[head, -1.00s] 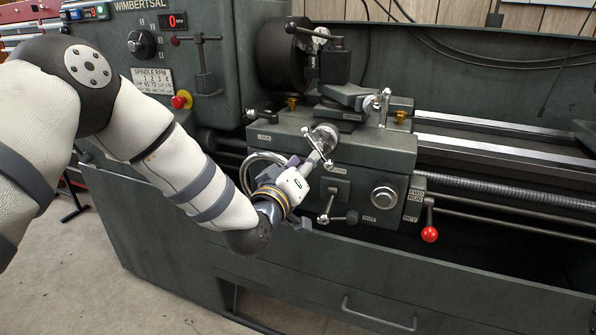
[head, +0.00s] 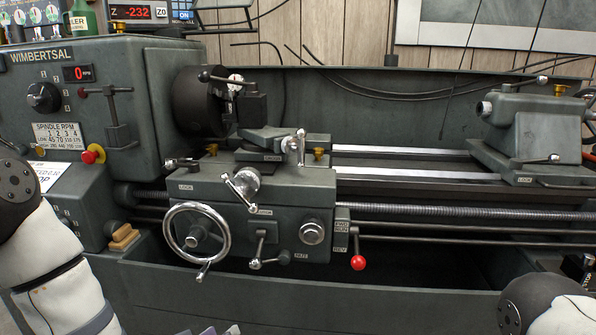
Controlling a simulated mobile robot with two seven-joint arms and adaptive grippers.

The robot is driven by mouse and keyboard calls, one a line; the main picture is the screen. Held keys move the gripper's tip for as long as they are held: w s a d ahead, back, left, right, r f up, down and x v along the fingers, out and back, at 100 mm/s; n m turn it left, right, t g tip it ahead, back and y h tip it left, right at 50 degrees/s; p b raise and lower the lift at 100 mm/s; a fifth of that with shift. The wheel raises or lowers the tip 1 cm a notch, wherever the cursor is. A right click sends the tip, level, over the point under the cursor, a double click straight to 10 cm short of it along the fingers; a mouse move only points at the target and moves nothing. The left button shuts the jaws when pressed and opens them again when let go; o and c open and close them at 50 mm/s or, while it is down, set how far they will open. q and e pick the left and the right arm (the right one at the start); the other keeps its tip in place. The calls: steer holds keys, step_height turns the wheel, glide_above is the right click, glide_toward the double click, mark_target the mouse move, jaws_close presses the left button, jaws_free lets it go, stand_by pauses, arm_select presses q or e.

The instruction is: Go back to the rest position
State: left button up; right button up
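My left arm (head: 62,265) comes in at the lower left, clear of the lathe. Small grey-purple tips at the bottom edge look like my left gripper (head: 209,330); the rest of it is cut off, so its opening does not show. Part of my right arm (head: 545,303) shows in the lower right corner; its gripper is out of view. The lathe carriage (head: 250,205) stands in the middle with its large handwheel (head: 196,241), the cross-slide handle (head: 242,187) and a red-knobbed lever (head: 357,262). No gripper touches these.
The headstock (head: 100,90) with its chuck (head: 203,100) is at left, the tailstock (head: 530,130) at right. The lathe's front tray edge (head: 300,285) runs along the bottom, close to both arms. A wooden block (head: 124,237) lies at left below the headstock.

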arm_select(q)
steer(key=s+a+f+m+g, duration=0.1)
steer(key=s+f+g, duration=0.4)
steer(key=s, duration=0.6)
steer(key=s+a+f+m+g, duration=0.1)
steer(key=s+a+f+g, duration=0.15)
steer(key=s+f, duration=0.75)
steer(key=s+a+r+m+g+y+p, duration=0.1)
steer(key=s+g, duration=0.5)
steer(key=s, duration=1.3)
steer(key=shift+s+a+r+m+y, duration=0.15)
steer(key=shift+a+r+m+y, duration=0.25)
steer(key=shift+a+y, duration=0.35)
arm_select(e)
steer(key=shift+w+r+t, duration=0.3)
steer(key=shift+w+r, duration=0.4)
arm_select(q)
steer(key=shift+a, duration=0.1)
